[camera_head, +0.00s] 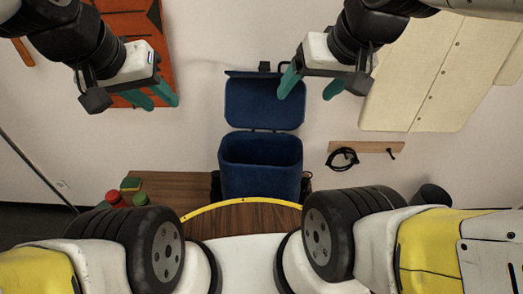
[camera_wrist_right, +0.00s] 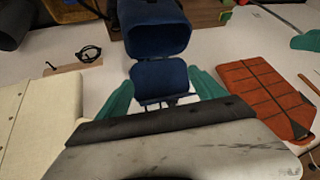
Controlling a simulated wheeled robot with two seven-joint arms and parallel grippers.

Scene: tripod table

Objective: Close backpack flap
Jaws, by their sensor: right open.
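The blue backpack (camera_head: 260,165) stands upright on the wooden table, its top open. Its flap (camera_head: 262,105) is raised up and back behind the opening. In the right wrist view the flap (camera_wrist_right: 160,75) shows between my fingers, with the backpack body (camera_wrist_right: 155,35) beyond it. My right gripper (camera_head: 308,88) is open and empty, one finger overlapping the flap's upper right edge in the head view; I cannot tell whether it touches. My left gripper (camera_head: 157,99) is open and empty, well left of the backpack, in front of an orange panel.
The wooden table (camera_head: 175,186) has red and green items (camera_head: 130,184) at its left. An orange panel (camera_head: 140,30) and a cream panel (camera_head: 430,70) are at either side. A wooden rack (camera_head: 368,147) with black glasses-like loops (camera_head: 342,158) is right of the backpack.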

